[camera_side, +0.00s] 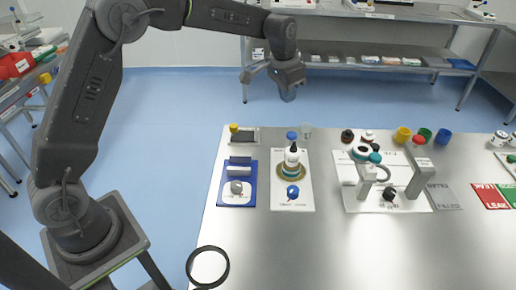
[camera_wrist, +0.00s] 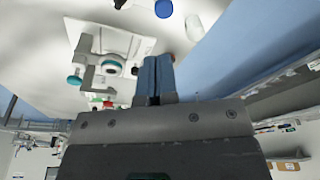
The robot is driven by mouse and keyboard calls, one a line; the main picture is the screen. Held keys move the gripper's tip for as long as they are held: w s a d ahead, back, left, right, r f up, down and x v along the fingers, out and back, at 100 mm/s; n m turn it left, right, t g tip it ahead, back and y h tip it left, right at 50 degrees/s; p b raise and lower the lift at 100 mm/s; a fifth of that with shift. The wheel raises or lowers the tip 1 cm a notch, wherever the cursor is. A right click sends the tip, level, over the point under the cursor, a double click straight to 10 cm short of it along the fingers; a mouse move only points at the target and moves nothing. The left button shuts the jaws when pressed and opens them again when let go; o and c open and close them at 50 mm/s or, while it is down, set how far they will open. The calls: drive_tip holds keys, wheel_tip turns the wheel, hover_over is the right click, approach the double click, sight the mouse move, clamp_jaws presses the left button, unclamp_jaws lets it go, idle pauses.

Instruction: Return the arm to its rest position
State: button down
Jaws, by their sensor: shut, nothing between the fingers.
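My gripper (camera_side: 288,92) hangs in the air above the far edge of the metal worktable (camera_side: 330,235), at the end of my raised, outstretched arm. In the wrist view my gripper (camera_wrist: 155,75) has its two blue fingers together, with nothing between them. It touches nothing on the table in the side view.
On the table stand a blue tray (camera_side: 237,199), a white-and-black bottle (camera_side: 292,156) on a board, and a grey fixture (camera_side: 418,172). Coloured caps, including a yellow one (camera_side: 403,134), line the far edge. A shelf bench (camera_side: 350,48) stands behind. A black ring (camera_side: 207,284) is at the front.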

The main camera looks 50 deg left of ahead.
drive_tip(key=s+r+t, duration=0.1)
drive_tip(key=s+r, duration=0.7)
drive_tip(key=s, duration=0.2)
drive_tip(key=s+f+n+t, duration=0.1)
drive_tip(key=s+n+t, duration=0.1)
drive_tip(key=s, duration=2.1)
drive_tip(key=shift+s+f+n, duration=0.15)
drive_tip(key=shift+s+n, duration=0.15)
drive_tip(key=shift+s, duration=0.05)
drive_tip(key=shift+w, duration=0.1)
